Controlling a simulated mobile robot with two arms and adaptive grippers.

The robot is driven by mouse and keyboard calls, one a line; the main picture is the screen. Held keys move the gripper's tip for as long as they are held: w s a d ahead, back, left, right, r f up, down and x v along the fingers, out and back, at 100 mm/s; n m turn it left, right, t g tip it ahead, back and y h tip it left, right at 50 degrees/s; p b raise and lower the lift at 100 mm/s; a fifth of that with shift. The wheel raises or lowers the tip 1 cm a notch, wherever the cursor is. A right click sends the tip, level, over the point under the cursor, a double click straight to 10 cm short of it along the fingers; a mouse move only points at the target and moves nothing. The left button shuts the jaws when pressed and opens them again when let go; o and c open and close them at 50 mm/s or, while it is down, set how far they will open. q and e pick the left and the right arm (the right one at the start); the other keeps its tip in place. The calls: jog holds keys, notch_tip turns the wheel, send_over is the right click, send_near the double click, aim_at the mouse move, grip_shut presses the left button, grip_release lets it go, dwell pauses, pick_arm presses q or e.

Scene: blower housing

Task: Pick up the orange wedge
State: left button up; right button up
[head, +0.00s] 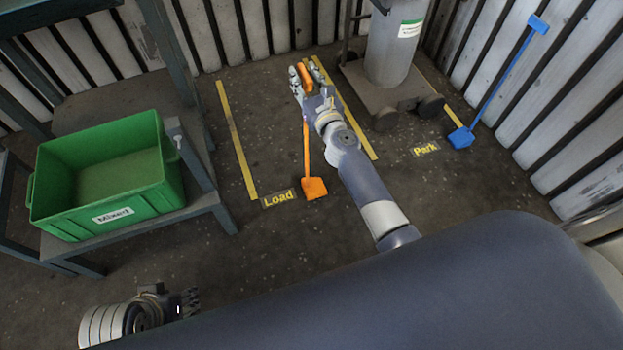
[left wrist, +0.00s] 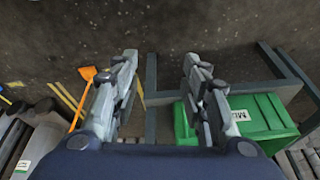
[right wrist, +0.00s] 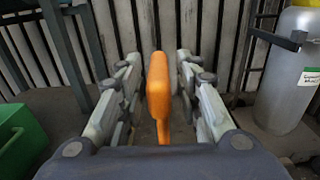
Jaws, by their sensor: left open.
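The orange wedge (head: 314,188) is a block on the floor at the end of a long upright handle, beside the "Load" label. My right gripper (head: 302,82) is at the top of that handle. In the right wrist view, the orange grip (right wrist: 158,85) stands between the two open fingers (right wrist: 158,70), with a narrow gap on each side; the block itself is hidden there. My left gripper (head: 188,302) is low at the left, far from the wedge. In the left wrist view its fingers (left wrist: 160,70) are open and empty, and the orange block (left wrist: 88,73) shows beyond them.
A green bin (head: 105,215) labelled "Mixed" sits on a dark metal stand at the left. A blue wedge (head: 461,137) with a long handle leans by the right wall near "Park".

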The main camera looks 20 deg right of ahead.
grip_shut()
jog(key=shift+r, duration=0.1)
pick_arm(q)
jog(key=shift+w, duration=0.1)
pick_arm(e)
jog(key=shift+r, duration=0.1)
